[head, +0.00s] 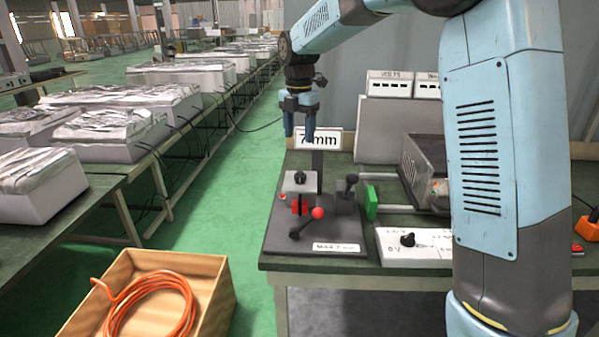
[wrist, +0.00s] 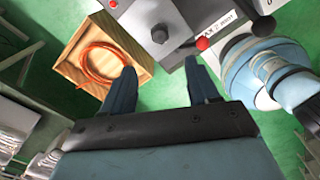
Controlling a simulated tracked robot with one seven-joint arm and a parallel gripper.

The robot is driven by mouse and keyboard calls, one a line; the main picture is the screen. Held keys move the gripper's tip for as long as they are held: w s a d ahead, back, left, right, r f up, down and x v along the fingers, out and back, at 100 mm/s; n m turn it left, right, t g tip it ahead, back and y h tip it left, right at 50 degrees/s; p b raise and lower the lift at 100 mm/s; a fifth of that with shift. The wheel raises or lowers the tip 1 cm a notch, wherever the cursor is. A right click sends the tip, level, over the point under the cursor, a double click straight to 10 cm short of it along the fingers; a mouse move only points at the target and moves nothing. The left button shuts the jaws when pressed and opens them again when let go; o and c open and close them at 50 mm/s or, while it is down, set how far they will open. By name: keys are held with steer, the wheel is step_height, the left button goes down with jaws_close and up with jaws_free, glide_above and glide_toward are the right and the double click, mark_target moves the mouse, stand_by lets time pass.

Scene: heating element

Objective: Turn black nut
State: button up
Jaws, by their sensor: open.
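A small black knob-like nut (head: 300,177) sits on top of a light grey block on the dark machine base. My gripper (head: 299,137) hangs above and behind it, pointing down, with its two blue fingers apart and nothing between them. It is clear of the nut by a visible gap. In the wrist view, my open fingers (wrist: 160,68) frame green floor and the edge of the machine base. A round black part (wrist: 159,35) shows just beyond the fingertips; I cannot tell whether it is the same nut.
A "7 mm" sign (head: 318,140) is behind my gripper. A white panel (head: 425,245) with a black knob lies right. A wooden box (head: 213,268) holds orange cable.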

mark_target(299, 175)
step_height(299, 175, down, 13)
steer(key=shift+r, duration=0.1)
stand_by(0.4)
steer(key=shift+c, duration=0.4)
steer(key=c, duration=1)
steer(key=shift+o, duration=0.2)
